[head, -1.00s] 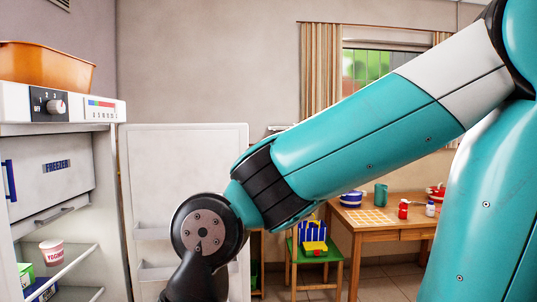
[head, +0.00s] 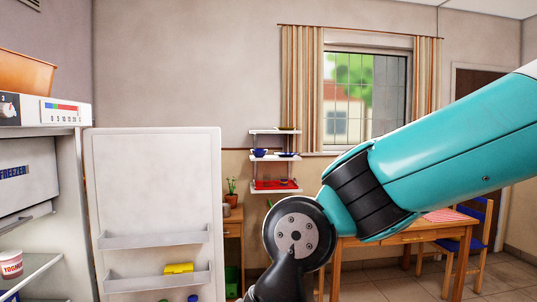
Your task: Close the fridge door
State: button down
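The fridge (head: 62,160) stands at the left of the head view with its inside facing me. Its white door (head: 155,180) is open, swung out to the right, and shows its inner face with shelves. A yellow item (head: 179,268) sits in a door shelf. A yogurt cup (head: 11,264) stands on a shelf inside the fridge, below the freezer compartment (head: 20,177). My teal and black arm reaches in from the right, and its wrist is to the right of the door, with a gap between them in the picture. My gripper is below the picture's edge.
An orange tub (head: 25,72) sits on top of the fridge. A wooden table (head: 400,238) and a blue chair (head: 474,235) stand at the right, partly behind my arm. A wall shelf (head: 275,160) and a potted plant (head: 231,192) are at the back.

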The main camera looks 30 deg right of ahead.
aim_at(153, 194)
jog(key=z, duration=0.85)
jog(key=i, duration=0.8)
jog(key=z, duration=0.9)
jog(key=i, duration=1.1)
jog(key=u, duration=0.4)
jog(key=i, duration=1)
jog(key=u, duration=0.75)
